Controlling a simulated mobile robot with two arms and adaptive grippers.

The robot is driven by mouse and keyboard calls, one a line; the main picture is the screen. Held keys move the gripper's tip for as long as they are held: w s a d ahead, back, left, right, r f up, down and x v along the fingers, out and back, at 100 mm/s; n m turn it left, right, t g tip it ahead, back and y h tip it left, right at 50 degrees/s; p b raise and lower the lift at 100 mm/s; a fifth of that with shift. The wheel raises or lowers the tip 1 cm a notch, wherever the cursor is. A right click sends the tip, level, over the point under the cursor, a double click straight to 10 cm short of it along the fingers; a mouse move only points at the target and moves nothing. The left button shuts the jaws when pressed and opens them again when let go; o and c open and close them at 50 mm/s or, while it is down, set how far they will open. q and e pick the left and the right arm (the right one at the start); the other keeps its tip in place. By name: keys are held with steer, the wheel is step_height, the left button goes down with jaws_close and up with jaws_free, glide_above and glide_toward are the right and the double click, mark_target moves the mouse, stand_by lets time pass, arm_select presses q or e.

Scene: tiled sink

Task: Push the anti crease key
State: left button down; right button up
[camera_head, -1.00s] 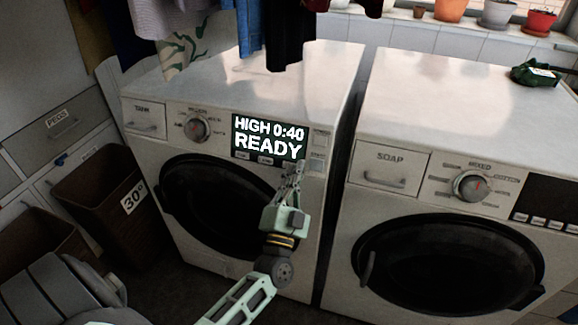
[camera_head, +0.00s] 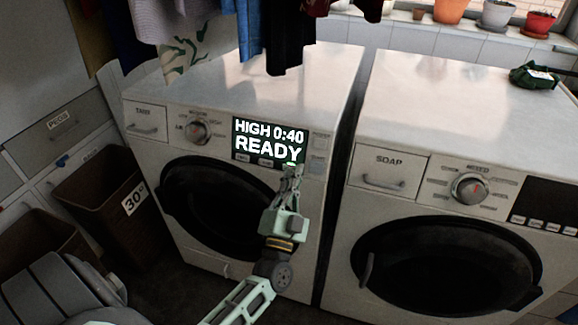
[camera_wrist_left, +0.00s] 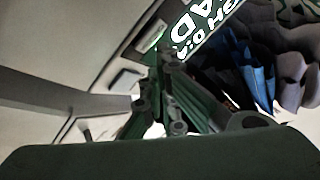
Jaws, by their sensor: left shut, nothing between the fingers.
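The left machine's display (camera_head: 268,141) reads HIGH 0:40 READY. A row of small keys (camera_head: 265,162) runs along its lower edge; their labels are too small to read, so I cannot tell which is the anti crease key. My left gripper (camera_head: 291,168) is shut and empty, its tips at the right end of that row, partly covering the key there. My right gripper is not in view.
Two square keys, one the upper key (camera_head: 319,141), sit right of the display. A dial (camera_head: 198,130) is to its left. Clothes (camera_head: 285,35) hang above the machine. A second machine (camera_head: 430,120) stands to the right, past a narrow gap.

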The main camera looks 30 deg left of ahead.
arm_select(q)
steer(key=s+d+r+p, duration=0.1)
steer(key=s+r+p, duration=0.1)
steer(key=s+p, duration=0.2)
steer(key=shift+s+d, duration=0.2)
steer(key=shift+s, duration=0.6)
